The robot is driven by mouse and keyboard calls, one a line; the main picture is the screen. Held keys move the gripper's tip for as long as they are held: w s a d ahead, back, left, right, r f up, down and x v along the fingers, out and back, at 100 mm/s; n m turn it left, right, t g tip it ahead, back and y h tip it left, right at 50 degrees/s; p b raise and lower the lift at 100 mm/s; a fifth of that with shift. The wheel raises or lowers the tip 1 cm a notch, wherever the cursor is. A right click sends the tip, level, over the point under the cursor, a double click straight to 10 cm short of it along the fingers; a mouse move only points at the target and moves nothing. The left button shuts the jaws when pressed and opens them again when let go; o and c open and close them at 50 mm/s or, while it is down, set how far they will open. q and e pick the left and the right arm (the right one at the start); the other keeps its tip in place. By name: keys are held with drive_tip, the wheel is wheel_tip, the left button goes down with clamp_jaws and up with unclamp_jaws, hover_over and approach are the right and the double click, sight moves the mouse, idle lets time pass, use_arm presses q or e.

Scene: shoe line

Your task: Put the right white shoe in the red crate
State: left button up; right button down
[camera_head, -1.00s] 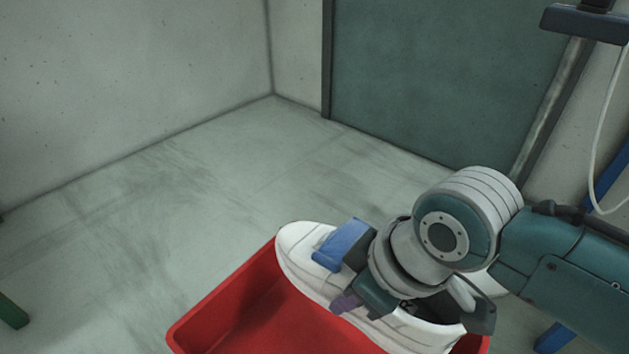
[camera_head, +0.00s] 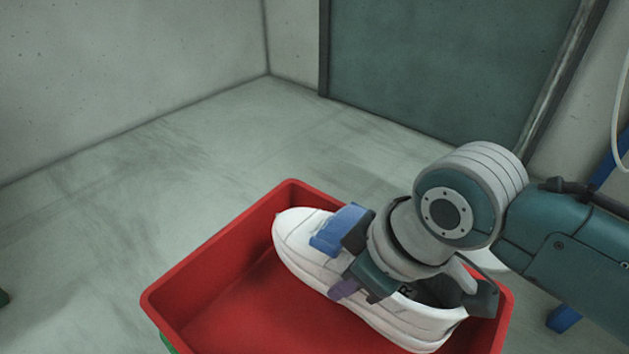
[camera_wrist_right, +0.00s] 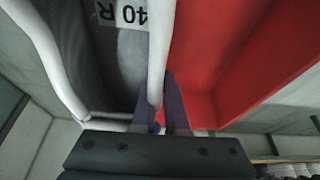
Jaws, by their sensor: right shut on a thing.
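The white shoe (camera_head: 300,262) is held at a slant over the red crate (camera_head: 215,250), with its toe towards the upper left. My right gripper (camera_head: 345,262) is shut on the shoe. In the right wrist view its fingers (camera_wrist_right: 162,105) close on either side of the shoe's side wall. A "40 R" label shows inside the shoe there. The red crate (camera_wrist_right: 235,65) shows beside the shoe in that view. I cannot tell how far the sole is above the crate floor. My left gripper is not in view.
The visible crate floor (camera_head: 255,285) is bare. Grey floor (camera_head: 110,210) lies open left of and behind the crate. Walls and a dark green door (camera_head: 440,70) stand at the back. A blue leg (camera_head: 563,318) shows at the lower right.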

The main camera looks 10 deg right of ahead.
drive_tip(key=shift+f+b, duration=1.7)
drive_tip(key=shift+f, duration=1.4)
drive_tip(key=c, duration=0.9)
unclamp_jaws()
drive_tip(key=shift+o, duration=0.2)
drive_tip(key=p+v, duration=0.8)
drive_tip(key=v, duration=0.1)
drive_tip(key=shift+r, duration=0.15)
drive_tip(key=shift+s+d+r, duration=0.1)
drive_tip(key=shift+r, duration=0.2)
